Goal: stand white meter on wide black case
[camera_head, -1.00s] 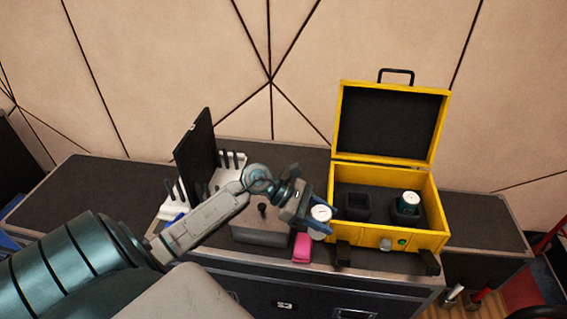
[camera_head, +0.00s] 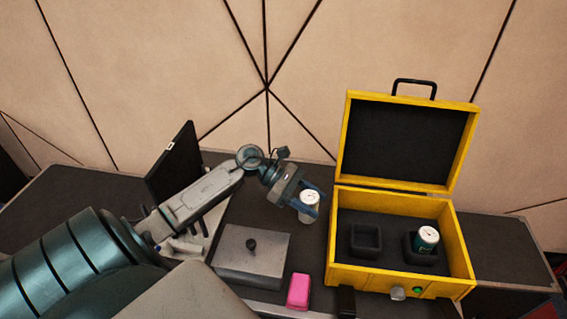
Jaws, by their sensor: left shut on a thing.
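My left gripper (camera_head: 305,199) is shut on a white cylindrical piece (camera_head: 309,206), apparently the white meter. It is roughly upright, and the fingers cover part of its side. The gripper holds it just left of the yellow case, over the dark top of a wide black case (camera_head: 312,248) with metal edges. I cannot tell exactly how high the piece is above that top. My right gripper is not in view.
An open yellow case (camera_head: 462,250) stands at the right, with a green-and-white can (camera_head: 427,240) and an empty black holder (camera_head: 366,240) inside. A grey box (camera_head: 252,262) with a knob and a pink block (camera_head: 299,291) are in front. A black panel (camera_head: 170,165) stands behind my left arm.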

